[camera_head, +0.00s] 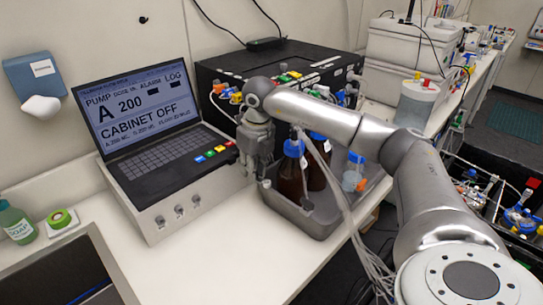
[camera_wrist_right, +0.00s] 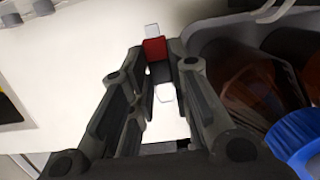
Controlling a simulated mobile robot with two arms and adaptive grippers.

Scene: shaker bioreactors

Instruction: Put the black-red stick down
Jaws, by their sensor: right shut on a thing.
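My right gripper (camera_head: 258,168) points down above the white bench, between the control box and the grey tray. In the right wrist view, its fingertips (camera_wrist_right: 159,66) are closed on the black-red stick (camera_wrist_right: 154,47). The stick's red part shows at the fingertips, with a black part just below it in the picture and a pale clear piece beyond. In the head view the stick is hidden or too small to tell. I cannot tell whether it touches the bench. My left gripper is not in view.
The control box with a screen (camera_head: 190,190) stands left of the gripper. The grey tray (camera_head: 320,223) with brown, blue-capped bottles (camera_head: 290,178) is close on the right. A black cabinet (camera_head: 215,75) stands behind. The white bench front (camera_head: 235,265) is clear.

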